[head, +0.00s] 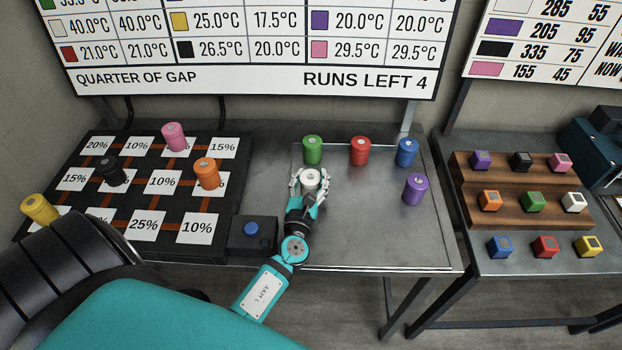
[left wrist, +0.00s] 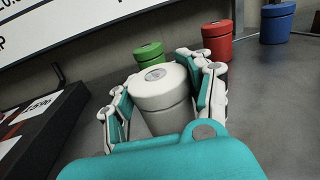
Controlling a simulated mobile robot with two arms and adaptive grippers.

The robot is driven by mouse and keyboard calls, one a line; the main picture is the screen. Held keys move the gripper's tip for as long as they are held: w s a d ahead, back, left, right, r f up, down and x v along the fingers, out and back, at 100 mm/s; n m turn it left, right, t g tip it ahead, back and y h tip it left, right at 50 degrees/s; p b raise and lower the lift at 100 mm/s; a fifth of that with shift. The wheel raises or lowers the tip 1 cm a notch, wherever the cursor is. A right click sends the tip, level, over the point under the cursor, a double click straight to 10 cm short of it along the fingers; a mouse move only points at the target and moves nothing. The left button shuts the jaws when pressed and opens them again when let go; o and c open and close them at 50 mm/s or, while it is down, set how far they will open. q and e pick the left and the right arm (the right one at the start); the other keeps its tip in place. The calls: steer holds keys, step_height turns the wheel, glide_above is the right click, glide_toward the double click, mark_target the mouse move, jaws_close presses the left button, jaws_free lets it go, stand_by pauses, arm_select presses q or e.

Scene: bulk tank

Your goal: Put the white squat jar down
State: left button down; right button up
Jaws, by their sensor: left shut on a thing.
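The white squat jar (head: 311,180) is between the fingers of my left gripper (head: 310,186), over the grey metal table near a thin outlined area. In the left wrist view the white jar (left wrist: 163,98) stands upright, with the left gripper's fingers (left wrist: 165,100) closed on both sides of it. Its base is hidden behind my gripper, so I cannot tell whether it touches the table. My right gripper is in neither view.
Green (head: 313,150), red (head: 360,151), blue (head: 406,152) and purple (head: 415,189) jars stand behind and right. The black percentage board (head: 120,207) with several jars lies left, beside a blue-button box (head: 252,234). Table space right of my gripper is clear.

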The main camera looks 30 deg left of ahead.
arm_select(q)
steer(key=c, duration=0.5)
jaws_free()
steer(key=shift+f, duration=0.1)
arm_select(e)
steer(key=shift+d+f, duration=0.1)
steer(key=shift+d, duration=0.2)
arm_select(q)
steer(key=shift+r, duration=0.2)
steer(key=shift+s+d+f, duration=0.1)
steer(key=shift+s+f, duration=0.05)
steer(key=shift+s, duration=0.15)
steer(key=b+v, duration=0.2)
steer(key=v, duration=0.8)
steer(key=shift+s+d, duration=0.1)
steer(key=shift+s, duration=0.2)
steer(key=shift+s+d, duration=0.15)
steer(key=shift+s, duration=0.2)
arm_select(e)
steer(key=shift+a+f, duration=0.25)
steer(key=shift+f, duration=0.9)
